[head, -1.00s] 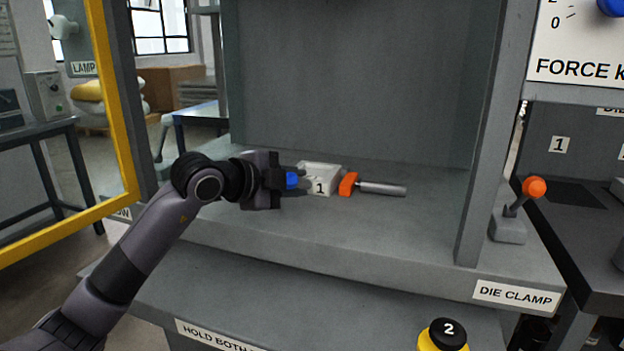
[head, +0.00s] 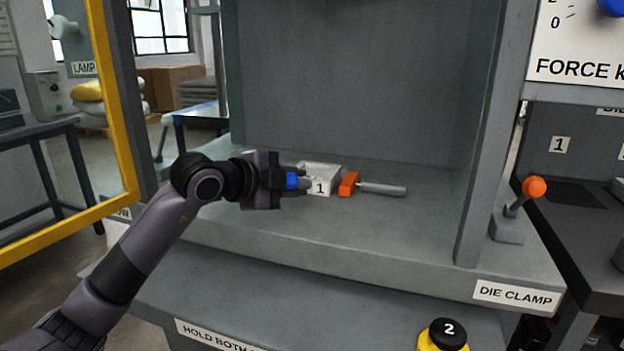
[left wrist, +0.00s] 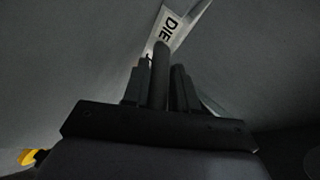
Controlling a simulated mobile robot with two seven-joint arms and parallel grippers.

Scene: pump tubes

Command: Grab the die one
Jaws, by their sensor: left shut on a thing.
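The die one (head: 322,171) is a pale block with a "1" on its front, lying on the grey press bed. My left gripper (head: 303,183) reaches it from the left, with its fingers shut at the block's left side. A blue part (head: 292,180) shows between the fingers and palm. In the left wrist view, a dark rod-like piece (left wrist: 160,75) stands between the fingers; what it joins is hidden. My right gripper is not in view.
An orange block (head: 348,185) with a grey rod (head: 383,189) lies just right of the die. The press bed (head: 420,225) is clear further right. A grey post (head: 485,150) and an orange-knobbed lever (head: 535,187) stand at the right.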

